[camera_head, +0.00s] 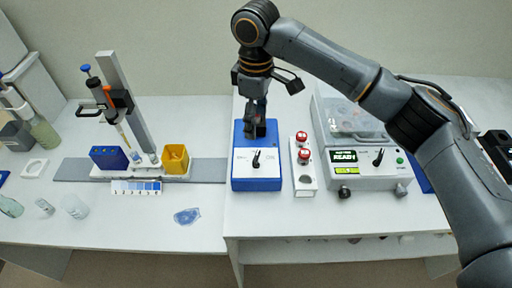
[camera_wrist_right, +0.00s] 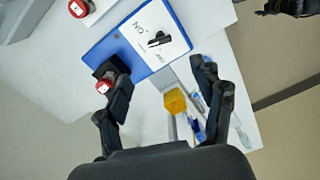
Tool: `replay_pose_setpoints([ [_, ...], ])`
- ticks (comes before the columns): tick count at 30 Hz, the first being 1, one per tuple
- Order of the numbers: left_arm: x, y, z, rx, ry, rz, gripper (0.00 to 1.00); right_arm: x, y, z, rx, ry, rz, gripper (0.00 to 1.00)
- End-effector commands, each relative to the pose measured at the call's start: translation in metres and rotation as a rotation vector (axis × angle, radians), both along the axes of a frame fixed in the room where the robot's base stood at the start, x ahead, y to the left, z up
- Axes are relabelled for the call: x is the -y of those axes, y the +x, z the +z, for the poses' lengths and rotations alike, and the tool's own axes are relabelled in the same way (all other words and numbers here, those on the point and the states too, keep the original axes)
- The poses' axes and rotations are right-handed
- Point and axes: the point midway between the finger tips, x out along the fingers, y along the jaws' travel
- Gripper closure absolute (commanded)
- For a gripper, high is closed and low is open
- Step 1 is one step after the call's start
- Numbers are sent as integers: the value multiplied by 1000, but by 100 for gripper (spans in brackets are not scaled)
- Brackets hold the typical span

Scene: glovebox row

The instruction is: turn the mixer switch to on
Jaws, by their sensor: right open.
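The mixer (camera_head: 240,177) is a blue box with a white front panel, near the middle of the bench in the head view. It also shows in the wrist view (camera_wrist_right: 178,15). Its black switch (camera_head: 256,159) stands on the white panel between small labels, and shows in the wrist view (camera_wrist_right: 159,39). I cannot tell for sure which label it points at. My left gripper is not in view.
On the left are a pipette stand (camera_head: 128,90), a yellow box (camera_head: 175,159) and a blue box (camera_head: 108,157). The bench front is mostly clear.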

Motion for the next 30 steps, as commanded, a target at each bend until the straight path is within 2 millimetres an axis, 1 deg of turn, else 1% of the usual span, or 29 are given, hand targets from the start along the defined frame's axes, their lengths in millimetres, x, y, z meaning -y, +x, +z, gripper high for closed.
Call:
replay_pose_setpoints([
  [1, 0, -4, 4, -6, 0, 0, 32, 0, -1, -8, -3, -1, 0, 32],
  [5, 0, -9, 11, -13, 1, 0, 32, 1, -1, -34, -4, -2, 0, 32],
  [9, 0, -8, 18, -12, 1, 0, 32, 1, -1, -64, -3, -1, 0, 32],
  [15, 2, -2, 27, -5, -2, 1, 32, 0, -1, -100, -1, 0, 0, 32],
  [18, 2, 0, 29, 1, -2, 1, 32, 0, -1, -113, -1, 1, 0, 32],
  [21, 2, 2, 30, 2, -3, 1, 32, 0, -1, -120, 1, 2, 1, 32],
  [30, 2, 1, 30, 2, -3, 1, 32, 0, 0, -124, 2, 2, 2, 32],
])
